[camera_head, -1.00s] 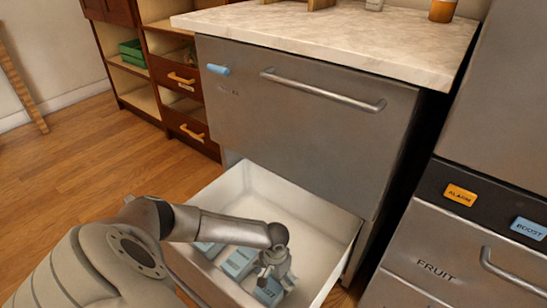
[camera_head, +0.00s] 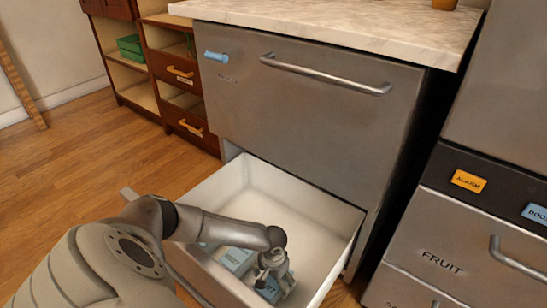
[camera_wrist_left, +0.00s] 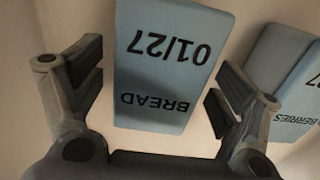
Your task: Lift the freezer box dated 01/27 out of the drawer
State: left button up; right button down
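A pale blue freezer box marked 01/27 BREAD (camera_wrist_left: 165,65) fills the middle of the left wrist view, its lettering upside down there. My left gripper (camera_wrist_left: 158,88) is open, with one finger on each side of this box and small gaps visible. In the head view my left gripper (camera_head: 272,266) reaches down into the open white drawer (camera_head: 325,232). The box under it (camera_head: 268,291) is partly hidden by the fingers. A second blue box, with BERRIES legible (camera_wrist_left: 285,75), stands to the right in the wrist view. My right gripper is not in view.
Other blue boxes (camera_head: 237,258) lie in the drawer to the left of my gripper, partly behind my arm. The drawer's right part is bare. The grey appliance front (camera_head: 300,120) rises behind it, and a closed FRUIT drawer (camera_head: 430,265) is at the right.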

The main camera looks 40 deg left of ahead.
pick_arm(q)
jog(key=c, duration=1.2)
